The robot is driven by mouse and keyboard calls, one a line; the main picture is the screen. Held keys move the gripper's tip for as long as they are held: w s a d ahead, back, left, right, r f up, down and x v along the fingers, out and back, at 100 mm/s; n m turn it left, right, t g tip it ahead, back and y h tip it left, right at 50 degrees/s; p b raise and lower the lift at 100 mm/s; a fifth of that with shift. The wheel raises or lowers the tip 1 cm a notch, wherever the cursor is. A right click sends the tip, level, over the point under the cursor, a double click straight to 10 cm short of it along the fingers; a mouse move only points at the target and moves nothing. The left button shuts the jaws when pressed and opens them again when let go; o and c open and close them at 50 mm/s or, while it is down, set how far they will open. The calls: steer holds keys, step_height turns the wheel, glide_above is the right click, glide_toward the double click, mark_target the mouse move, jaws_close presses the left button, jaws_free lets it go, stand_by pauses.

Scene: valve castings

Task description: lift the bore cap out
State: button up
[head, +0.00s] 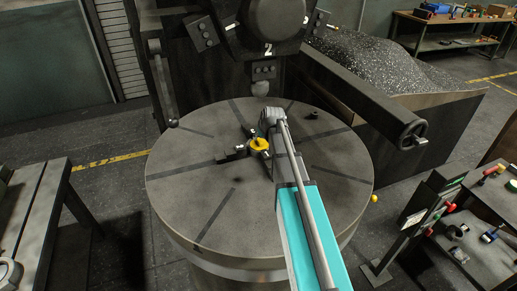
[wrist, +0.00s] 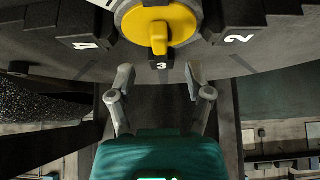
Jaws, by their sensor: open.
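The yellow bore cap (wrist: 181,24) is a round disc with a raised grip bar, at the top of the wrist view. A thin grey rim shows around it, and dark blocks numbered 4, 3 and 2 stand around that. In the head view the cap (head: 259,144) is a small yellow spot near the middle of the round table, partly hidden by my arm. My gripper (wrist: 157,76) is open and empty, its two fingers spread apart below the cap in the wrist view. The fingers do not touch the cap. In the head view they cannot be made out.
The round slotted table (head: 190,185) is mostly bare, with a small dark part (head: 311,115) at right. A dark machine head marked 2 (head: 275,20) overhangs its back edge. A handle bar (head: 412,130) and chip heap (head: 385,65) are at right. A bench (head: 35,205) stands left.

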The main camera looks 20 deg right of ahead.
mark_target(260, 140)
steer(key=shift+w+f, duration=0.1)
steer(key=shift+f, duration=0.05)
stand_by(0.3)
steer(key=shift+b+x, duration=2.2)
steer(key=shift+x, duration=0.3)
jaws_close()
